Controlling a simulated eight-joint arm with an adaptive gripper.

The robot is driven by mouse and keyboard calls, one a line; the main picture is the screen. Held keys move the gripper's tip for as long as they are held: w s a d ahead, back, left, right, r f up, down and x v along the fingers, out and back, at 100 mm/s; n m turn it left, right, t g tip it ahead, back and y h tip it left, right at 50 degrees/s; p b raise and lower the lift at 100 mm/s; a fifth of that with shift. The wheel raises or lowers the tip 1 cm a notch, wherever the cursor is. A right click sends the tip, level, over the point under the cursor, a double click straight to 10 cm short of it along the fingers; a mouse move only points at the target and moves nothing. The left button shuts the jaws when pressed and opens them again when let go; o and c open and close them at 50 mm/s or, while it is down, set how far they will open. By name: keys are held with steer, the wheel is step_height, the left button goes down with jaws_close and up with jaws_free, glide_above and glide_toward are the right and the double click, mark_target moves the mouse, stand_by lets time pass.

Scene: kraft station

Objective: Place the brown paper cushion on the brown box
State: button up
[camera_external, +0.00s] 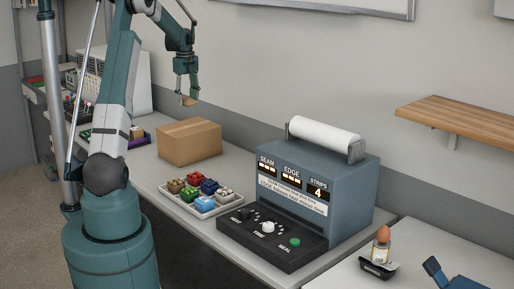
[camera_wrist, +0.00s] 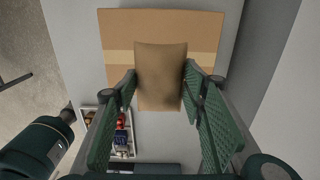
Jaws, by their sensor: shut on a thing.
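The brown paper cushion (camera_wrist: 161,78) is between the fingers of my gripper (camera_wrist: 161,88) in the wrist view, and the gripper is shut on it. In the external view my gripper (camera_external: 187,92) is raised above the bench, with a small part of the cushion (camera_external: 189,101) showing below its fingertips. The closed brown box (camera_external: 190,142) stands on the bench below the gripper, with a gap between cushion and box. In the wrist view the box (camera_wrist: 225,40) lies beneath and beyond the cushion, which covers part of its top and tape strip.
A white tray of coloured blocks (camera_external: 202,199) sits in front of the box. A blue-grey sealing machine (camera_external: 345,185) with a white roll stands to the right. A wooden shelf (camera_external: 470,120) is on the wall.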

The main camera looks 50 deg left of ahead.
stand_by(0.3)
glide_above(188, 126)
steer(key=shift+s+d+f, duration=0.1)
steer(key=shift+d+f, duration=0.05)
steer(key=shift+f, duration=1.45)
steer(key=shift+d+f, duration=0.1)
steer(key=shift+f, duration=1.45)
steer(key=shift+f, duration=0.1)
steer(key=shift+f+p, duration=0.35)
steer(key=shift+f, duration=1.45)
steer(key=shift+f, duration=0.1)
steer(key=o, duration=0.7)
step_height(188, 126, up, 12)
steer(key=shift+r+b, duration=0.15)
steer(key=shift+b, duration=0.15)
